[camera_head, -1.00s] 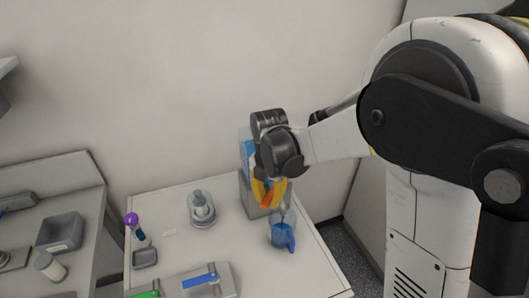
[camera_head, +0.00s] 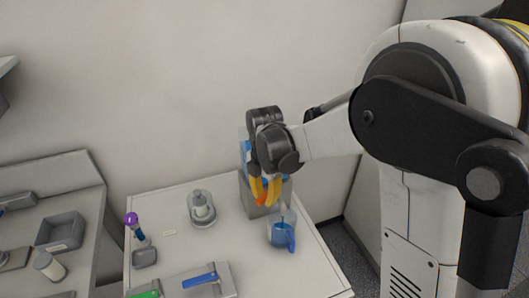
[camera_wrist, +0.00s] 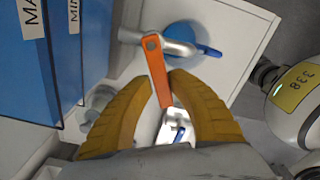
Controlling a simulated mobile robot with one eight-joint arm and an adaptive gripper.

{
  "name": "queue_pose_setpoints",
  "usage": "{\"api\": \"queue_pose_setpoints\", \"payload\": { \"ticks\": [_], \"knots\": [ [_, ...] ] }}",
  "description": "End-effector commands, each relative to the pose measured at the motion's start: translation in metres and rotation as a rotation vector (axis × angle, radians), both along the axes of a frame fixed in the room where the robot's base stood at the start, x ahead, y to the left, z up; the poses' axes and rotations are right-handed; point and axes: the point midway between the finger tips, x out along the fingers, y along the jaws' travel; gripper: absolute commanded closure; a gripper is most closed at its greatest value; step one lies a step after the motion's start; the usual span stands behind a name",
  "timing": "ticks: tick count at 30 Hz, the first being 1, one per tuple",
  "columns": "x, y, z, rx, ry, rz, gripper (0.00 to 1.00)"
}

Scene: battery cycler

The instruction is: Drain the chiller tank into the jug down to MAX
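The chiller tank (camera_wrist: 98,45) fills the left of the wrist view, with blue liquid and MA… and MIN labels; its blue front (camera_head: 245,150) is partly behind my arm in the head view. An orange valve lever (camera_wrist: 157,70) sits across a metal spout pipe. My gripper (camera_wrist: 162,78) is open, its yellow fingers on either side of the lever with narrow gaps; contact cannot be made out. In the head view my gripper (camera_head: 266,197) is above and left of the jug (camera_head: 281,232). The jug has a blue handle and blue inside, and also shows under the spout (camera_wrist: 184,34).
The tank's grey stand (camera_head: 250,198) is on the white table (camera_head: 320,275). A round grey device (camera_head: 201,208), a purple-topped tube (camera_head: 134,225), a small tray (camera_head: 145,257) and a blue-handled fixture (camera_head: 200,280) are to the left. The table right of the jug is clear.

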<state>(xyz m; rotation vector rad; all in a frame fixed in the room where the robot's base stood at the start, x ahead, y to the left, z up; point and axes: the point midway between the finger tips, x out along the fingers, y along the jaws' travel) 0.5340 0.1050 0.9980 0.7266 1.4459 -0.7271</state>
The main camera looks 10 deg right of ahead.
Motion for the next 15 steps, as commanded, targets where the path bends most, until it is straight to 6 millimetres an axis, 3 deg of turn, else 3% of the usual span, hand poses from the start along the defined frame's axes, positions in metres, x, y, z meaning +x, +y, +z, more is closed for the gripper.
{"api": "queue_pose_setpoints", "payload": {
  "ticks": [8, 15],
  "knots": [
    [0.002, 0.001, 0.000, 0.000, 0.000, -0.033, 0.79],
    [0.019, 0.008, -0.001, 0.000, 0.000, -0.380, 0.79]
  ]
}}
